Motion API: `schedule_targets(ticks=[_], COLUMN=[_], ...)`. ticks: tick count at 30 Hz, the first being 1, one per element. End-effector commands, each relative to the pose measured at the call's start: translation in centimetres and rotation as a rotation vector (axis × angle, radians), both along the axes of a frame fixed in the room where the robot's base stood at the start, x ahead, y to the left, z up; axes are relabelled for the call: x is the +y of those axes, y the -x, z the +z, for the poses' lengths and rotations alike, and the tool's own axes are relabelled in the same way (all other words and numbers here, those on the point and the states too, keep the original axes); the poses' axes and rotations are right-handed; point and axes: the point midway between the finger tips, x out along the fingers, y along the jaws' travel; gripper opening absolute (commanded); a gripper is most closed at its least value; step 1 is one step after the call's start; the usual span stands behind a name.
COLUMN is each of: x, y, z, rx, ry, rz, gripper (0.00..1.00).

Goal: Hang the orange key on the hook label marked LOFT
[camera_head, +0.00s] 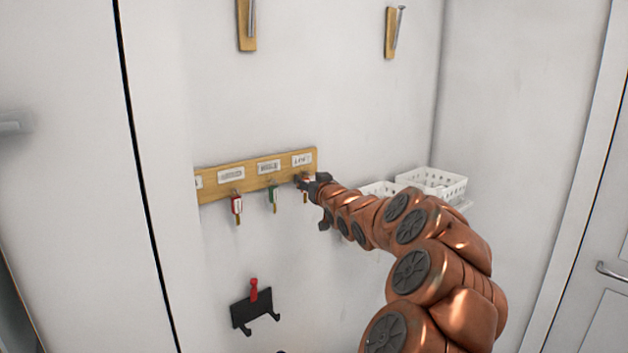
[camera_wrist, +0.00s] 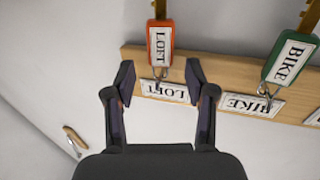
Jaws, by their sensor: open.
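The orange key (camera_wrist: 160,44), with an orange-edged tag reading LOFT, hangs from the hook at the LOFT label (camera_wrist: 166,92) on the wooden key board (camera_wrist: 205,68). In the head view the LOFT label (camera_head: 302,159) is the rightmost one, and the key below it is largely hidden by my gripper (camera_head: 315,200). In the wrist view my gripper (camera_wrist: 160,78) is open. Its fingertips lie to either side of the hook and tag end, with visible gaps and no contact seen.
A green BIKE key (camera_wrist: 290,60) hangs beside it, also in the head view (camera_head: 272,195). A red-tagged key (camera_head: 236,205) hangs farther left. A black hook rack (camera_head: 254,308) is below.

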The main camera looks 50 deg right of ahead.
Motion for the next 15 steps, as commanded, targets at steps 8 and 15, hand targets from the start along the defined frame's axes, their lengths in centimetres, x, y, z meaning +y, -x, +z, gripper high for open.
schedule_targets(ticks=[8,15], x=[0.0,0.6], y=[0.1,1.9], z=[0.0,0.0], rx=[0.0,-0.001], ry=[0.0,0.0], rz=[0.0,-0.002], gripper=[0.55,0.55])
